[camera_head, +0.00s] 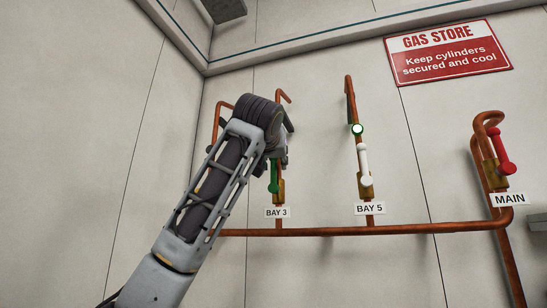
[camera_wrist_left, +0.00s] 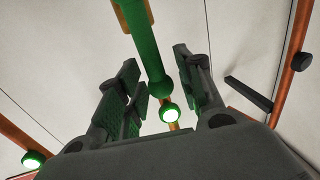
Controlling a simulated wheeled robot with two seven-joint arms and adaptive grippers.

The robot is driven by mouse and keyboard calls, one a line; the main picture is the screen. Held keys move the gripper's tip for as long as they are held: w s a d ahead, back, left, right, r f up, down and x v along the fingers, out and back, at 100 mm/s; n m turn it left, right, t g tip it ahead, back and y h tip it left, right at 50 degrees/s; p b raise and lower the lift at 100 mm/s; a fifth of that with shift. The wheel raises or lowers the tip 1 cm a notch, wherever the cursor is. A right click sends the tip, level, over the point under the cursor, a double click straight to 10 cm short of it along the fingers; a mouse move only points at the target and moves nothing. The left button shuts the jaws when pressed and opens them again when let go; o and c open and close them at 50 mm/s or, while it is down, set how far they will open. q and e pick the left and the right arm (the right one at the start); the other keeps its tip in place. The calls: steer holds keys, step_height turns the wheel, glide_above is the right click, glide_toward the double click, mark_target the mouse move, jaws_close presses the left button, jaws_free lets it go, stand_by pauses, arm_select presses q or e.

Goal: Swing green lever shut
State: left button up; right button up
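The green lever (camera_head: 274,177) is on the brass valve above the BAY 3 label (camera_head: 277,212). In the head view it runs up from the valve along the pipe, and its upper end is hidden by my left gripper (camera_head: 281,150). In the left wrist view, the green lever (camera_wrist_left: 149,45) reaches from the brass valve at the top down to a rounded end between the fingers of my left gripper (camera_wrist_left: 158,75). The fingers are apart, one on each side, with a visible gap to the lever on the right. My right gripper is not in view.
A white lever (camera_head: 364,161) stands on the BAY 5 pipe beneath a lit green-ringed lamp (camera_head: 357,129). A red lever (camera_head: 501,150) is at MAIN. A copper pipe (camera_head: 320,231) runs across below. A lit lamp (camera_wrist_left: 170,115) shows near the green lever's end.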

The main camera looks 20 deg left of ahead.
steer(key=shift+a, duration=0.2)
arm_select(q)
jaws_close()
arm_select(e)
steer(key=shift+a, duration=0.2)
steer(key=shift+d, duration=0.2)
